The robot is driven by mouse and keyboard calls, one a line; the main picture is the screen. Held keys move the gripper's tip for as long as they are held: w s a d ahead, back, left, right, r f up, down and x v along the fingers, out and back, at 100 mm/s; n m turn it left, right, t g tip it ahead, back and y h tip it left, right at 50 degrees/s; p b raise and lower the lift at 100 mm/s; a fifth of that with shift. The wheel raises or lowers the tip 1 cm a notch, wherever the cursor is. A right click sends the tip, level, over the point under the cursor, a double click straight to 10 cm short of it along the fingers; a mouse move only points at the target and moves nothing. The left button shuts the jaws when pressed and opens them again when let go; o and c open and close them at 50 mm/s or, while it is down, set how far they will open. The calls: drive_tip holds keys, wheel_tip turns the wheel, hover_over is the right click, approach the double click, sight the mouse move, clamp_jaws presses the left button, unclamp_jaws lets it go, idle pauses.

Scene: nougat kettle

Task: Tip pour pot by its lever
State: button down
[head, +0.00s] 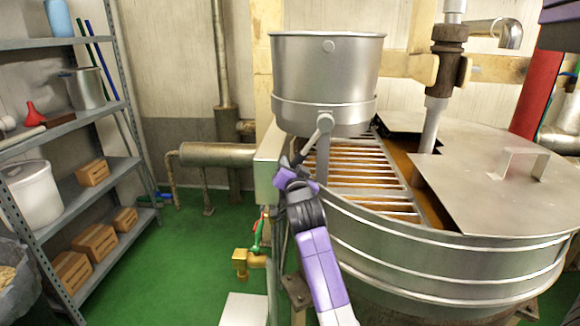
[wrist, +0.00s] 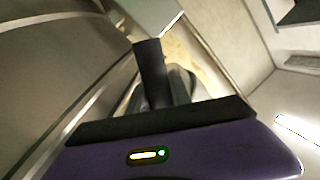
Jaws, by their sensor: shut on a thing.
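The pour pot (head: 326,65) is a round grey metal vessel, upright in a metal band above the kettle. Its lever (head: 316,138) slants down and left from a pivot on the band's near side. My gripper (head: 294,162) is shut on the lever's lower end, which the fingers mostly hide. In the wrist view, a dark finger of my gripper (wrist: 152,75) shows beyond the purple housing, and curved metal fills the left side. The lever cannot be made out clearly there. The pot's inside is not visible.
The large round kettle (head: 440,262) stands below and right, with a slatted grate (head: 365,180) and a flat lid with a handle (head: 500,190). A grey control box (head: 268,165) is close left of my gripper. Shelving (head: 75,125) stands left; green floor (head: 185,255) lies between.

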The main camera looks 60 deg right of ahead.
idle(0.3)
drive_tip(key=w+a+r+m+h+b, duration=0.25)
drive_tip(key=w+r+m+b, duration=0.45)
drive_tip(key=r+m+b, duration=0.5)
drive_tip(key=s+d+r+m+g+h+p, duration=0.1)
drive_tip(key=s+r+m+g, duration=0.1)
drive_tip(key=r+m, duration=0.4)
drive_tip(key=s+r+m+g+h, duration=0.1)
drive_tip(key=s+r+m, duration=0.2)
drive_tip(key=r+m, duration=0.3)
drive_tip(key=shift+d+r+g+p, duration=0.35)
drive_tip(key=shift+r+g, duration=0.05)
drive_tip(key=shift+r, duration=0.75)
drive_tip(key=shift+s, duration=0.2)
